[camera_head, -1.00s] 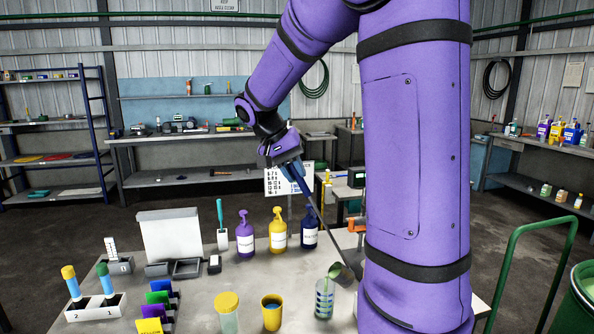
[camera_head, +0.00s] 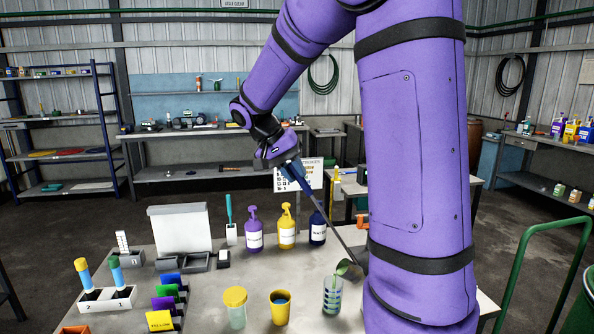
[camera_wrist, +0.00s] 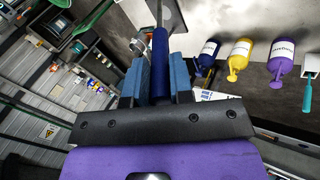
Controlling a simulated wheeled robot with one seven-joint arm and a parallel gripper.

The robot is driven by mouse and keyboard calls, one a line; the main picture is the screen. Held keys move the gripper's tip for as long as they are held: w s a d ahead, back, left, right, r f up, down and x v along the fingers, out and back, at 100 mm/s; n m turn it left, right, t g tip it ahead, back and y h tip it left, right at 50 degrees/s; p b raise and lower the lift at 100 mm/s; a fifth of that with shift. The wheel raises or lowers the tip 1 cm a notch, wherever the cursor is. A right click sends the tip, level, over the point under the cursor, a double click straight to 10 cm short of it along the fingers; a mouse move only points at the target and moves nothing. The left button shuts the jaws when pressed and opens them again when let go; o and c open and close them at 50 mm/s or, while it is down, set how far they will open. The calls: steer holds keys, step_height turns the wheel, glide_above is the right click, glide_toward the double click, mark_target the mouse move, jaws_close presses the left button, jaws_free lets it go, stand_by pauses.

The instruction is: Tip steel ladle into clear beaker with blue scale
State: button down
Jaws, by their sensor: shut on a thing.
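My gripper (camera_head: 292,172) is shut on the handle of the steel ladle (camera_head: 330,220). In the wrist view the blue handle (camera_wrist: 160,62) sits between the two blue fingers. The ladle's shaft slants down right to its bowl, which is tilted, with green content at its lip (camera_head: 345,267). The bowl is just above and right of the mouth of the clear beaker with blue scale (camera_head: 332,296). The beaker stands upright on the bench and looks greenish in its lower part. My arm hides part of the bowl.
Purple (camera_head: 254,234), yellow (camera_head: 287,232) and dark blue (camera_head: 317,230) bottles stand behind. A rack (camera_head: 106,299) is at the left.

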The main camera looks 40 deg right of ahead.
steer(key=shift+w+a+f+g+h, duration=0.15)
steer(key=shift+w+a+f+h, duration=0.15)
steer(key=shift+w+a, duration=0.2)
steer(key=shift+w+a+f+g+h, duration=0.15)
steer(key=shift+w+a+f+h, duration=0.1)
steer(key=shift+w+a, duration=0.25)
steer(key=shift+w+a+f, duration=0.1)
steer(key=shift+a+f, duration=0.05)
steer(key=shift+a, duration=0.15)
steer(key=shift+w+a+f+g+h, duration=0.25)
steer(key=shift+w+a+f+g, duration=0.2)
steer(key=shift+w+a, duration=0.3)
steer(key=shift+w+a+f, duration=0.3)
steer(key=shift+a+f, duration=0.15)
steer(key=shift+a, duration=0.05)
stand_by(0.4)
steer(key=shift+w+a+f+h, duration=0.15)
steer(key=shift+a+f+h, duration=0.05)
steer(key=shift+h, duration=0.1)
steer(key=shift+g+h, duration=0.6)
steer(key=shift+g, duration=0.05)
steer(key=shift+w+a+f, duration=1.15)
steer(key=shift+a+f, duration=0.15)
steer(key=shift+f, duration=0.05)
steer(key=shift+w+a+f, duration=0.15)
steer(key=shift+a, duration=0.05)
steer(key=shift+w+a+f, duration=0.25)
steer(key=shift+a+f, duration=0.1)
